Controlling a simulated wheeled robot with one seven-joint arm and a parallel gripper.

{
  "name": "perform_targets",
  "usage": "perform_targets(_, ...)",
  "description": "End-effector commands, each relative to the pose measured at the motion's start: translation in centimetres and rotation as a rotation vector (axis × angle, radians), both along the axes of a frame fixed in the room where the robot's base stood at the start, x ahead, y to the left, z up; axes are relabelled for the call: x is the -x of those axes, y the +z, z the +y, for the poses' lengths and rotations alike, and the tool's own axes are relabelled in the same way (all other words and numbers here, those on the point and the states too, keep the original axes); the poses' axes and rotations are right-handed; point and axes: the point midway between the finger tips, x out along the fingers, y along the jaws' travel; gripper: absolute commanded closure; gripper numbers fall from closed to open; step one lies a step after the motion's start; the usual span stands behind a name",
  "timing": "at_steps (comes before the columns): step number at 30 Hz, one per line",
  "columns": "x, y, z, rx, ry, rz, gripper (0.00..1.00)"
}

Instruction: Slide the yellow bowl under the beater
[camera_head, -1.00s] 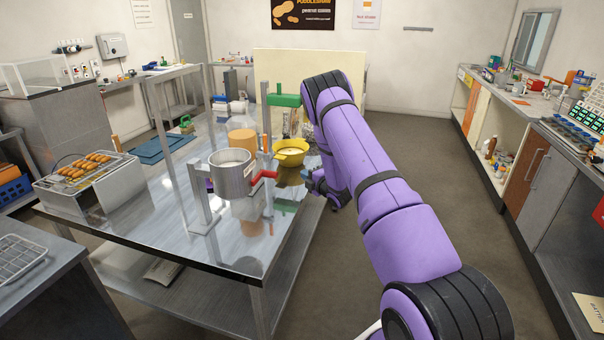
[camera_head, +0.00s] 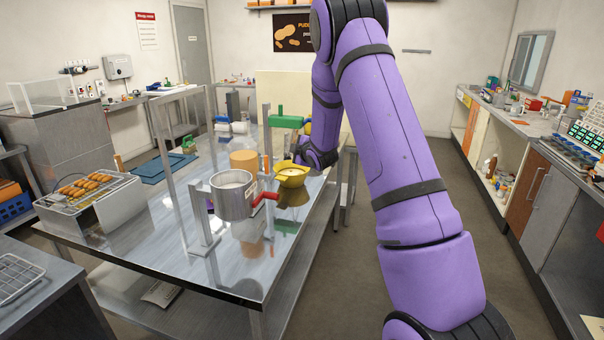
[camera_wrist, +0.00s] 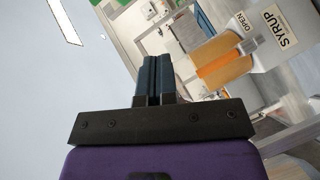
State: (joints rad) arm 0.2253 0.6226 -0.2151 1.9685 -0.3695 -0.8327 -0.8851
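The yellow bowl (camera_head: 292,181) stands upright on the shiny metal table (camera_head: 165,240), near its right edge, with pale contents inside. Behind it is a green block (camera_head: 286,122) on a post, which looks like the beater's head; I cannot make out the beater itself. My gripper (camera_head: 298,152) is at the bowl's far right side, close to its rim; I cannot tell whether it touches. In the wrist view, the dark blue fingers of my gripper (camera_wrist: 152,78) are together with nothing between them. The bowl does not show there.
An orange cylinder (camera_head: 243,160) is behind the pot; an orange cylinder (camera_wrist: 222,62) beside a SYRUP label (camera_wrist: 275,28) shows in the wrist view. A wire-topped tray (camera_head: 92,202) of pastries sits left.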

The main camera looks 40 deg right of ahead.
Motion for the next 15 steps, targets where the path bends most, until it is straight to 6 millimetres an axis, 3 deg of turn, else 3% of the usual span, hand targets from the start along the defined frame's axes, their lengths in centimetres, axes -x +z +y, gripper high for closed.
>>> perform_targets(1,0.7,2.2,0.8,-0.039,-0.023,0.010,1.00)
perform_targets(6,3.8,7.3,3.5,-0.181,-0.102,0.074,1.00)
perform_targets(15,11.7,14.3,9.0,-0.436,-0.232,0.195,1.00)
